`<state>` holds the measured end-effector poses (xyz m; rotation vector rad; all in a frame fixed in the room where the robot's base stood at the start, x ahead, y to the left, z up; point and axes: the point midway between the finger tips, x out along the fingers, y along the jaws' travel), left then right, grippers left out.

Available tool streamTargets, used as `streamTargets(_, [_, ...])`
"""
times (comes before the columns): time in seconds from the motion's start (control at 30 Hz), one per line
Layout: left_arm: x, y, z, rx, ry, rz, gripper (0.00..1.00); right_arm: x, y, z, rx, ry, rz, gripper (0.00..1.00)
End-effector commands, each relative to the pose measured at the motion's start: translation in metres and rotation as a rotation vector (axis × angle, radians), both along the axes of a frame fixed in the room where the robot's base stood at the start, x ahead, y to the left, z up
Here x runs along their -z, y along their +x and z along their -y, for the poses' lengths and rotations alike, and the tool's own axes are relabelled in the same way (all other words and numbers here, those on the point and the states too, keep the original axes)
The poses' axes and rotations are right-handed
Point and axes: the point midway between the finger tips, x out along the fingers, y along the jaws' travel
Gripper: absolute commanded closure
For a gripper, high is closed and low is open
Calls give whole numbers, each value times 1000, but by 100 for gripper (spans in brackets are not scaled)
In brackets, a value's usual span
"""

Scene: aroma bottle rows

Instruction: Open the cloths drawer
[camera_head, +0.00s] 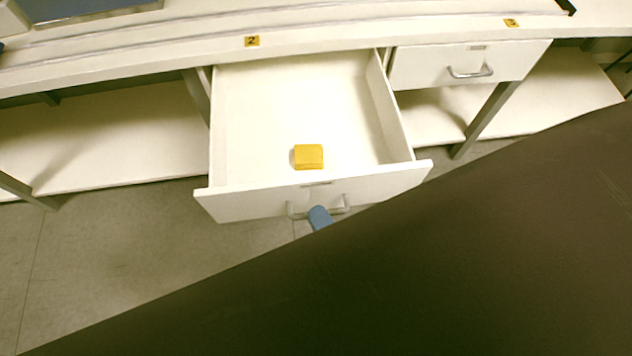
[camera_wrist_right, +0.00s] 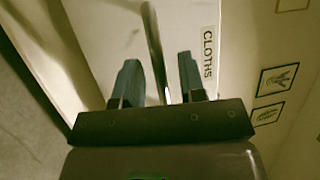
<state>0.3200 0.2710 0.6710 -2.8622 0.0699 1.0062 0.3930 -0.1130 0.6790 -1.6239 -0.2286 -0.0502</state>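The cloths drawer (camera_head: 250,203) is pulled well out from under the counter in the head view. A folded yellow cloth (camera_head: 309,157) lies inside it near the front panel. Its metal handle (camera_head: 346,204) is on the front panel. In the right wrist view the drawer front carries the label "CLOTHS" (camera_wrist_right: 208,52), and the handle (camera_wrist_right: 152,35) runs between the two blue fingers of my right gripper (camera_wrist_right: 160,68). The fingers stand apart with a gap on each side of the handle. One blue fingertip of my right gripper (camera_head: 320,217) shows at the handle in the head view. My left gripper is not in view.
A second drawer (camera_head: 455,65) to the right is shut, with its own handle. The white counter (camera_head: 150,55) above carries yellow number tags. A low white shelf (camera_head: 110,135) lies to the left. Grey floor (camera_head: 130,260) is free at the lower left. A dark shape hides the lower right.

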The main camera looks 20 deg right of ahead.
Motion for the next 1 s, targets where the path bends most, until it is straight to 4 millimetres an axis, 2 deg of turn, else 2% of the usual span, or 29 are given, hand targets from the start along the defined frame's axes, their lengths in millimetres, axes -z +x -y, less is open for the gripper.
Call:
streamTargets(0.2, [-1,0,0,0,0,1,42,6,-34,4,-1,-1,-4,63])
streamTargets(0.4, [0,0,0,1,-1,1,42,10,-56,7,-1,0,-2,63])
streamTargets(0.6, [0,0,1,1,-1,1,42,11,-63,7,-1,0,-1,63])
streamTargets(1.0, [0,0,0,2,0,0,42,11,-63,7,-1,0,0,63])
